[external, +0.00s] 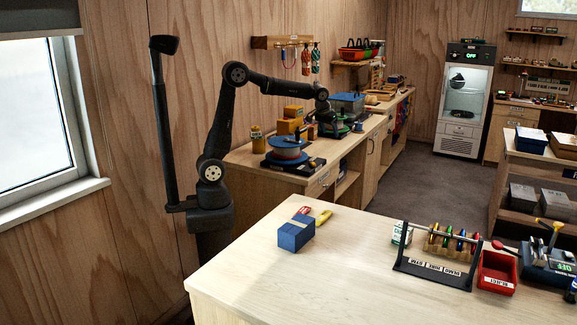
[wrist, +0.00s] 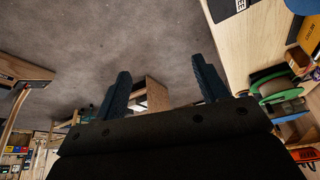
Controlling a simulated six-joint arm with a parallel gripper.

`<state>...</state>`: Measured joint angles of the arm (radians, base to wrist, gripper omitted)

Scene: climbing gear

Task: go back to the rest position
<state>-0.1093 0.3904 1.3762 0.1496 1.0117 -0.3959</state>
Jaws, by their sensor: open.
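My arm rises from its dark column at the left in the external view and reaches over the back-left bench. My gripper (external: 326,119) is at the far end of the arm, small and partly lost against the clutter there. In the wrist view my gripper (wrist: 163,95) shows two dark blue fingers spread wide apart. Nothing is between the fingertips but the distant grey floor and a wooden piece of furniture further off. The gripper is open and empty.
The back-left bench (external: 262,158) holds a round blue-topped reel (external: 287,147), yellow boxes (external: 290,122) and a grey-blue case (external: 347,103) close to the arm's end. The front table (external: 345,262) carries a blue box (external: 293,236), a rack (external: 436,265) and a red tray (external: 497,272). Grey floor (external: 415,180) lies open between.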

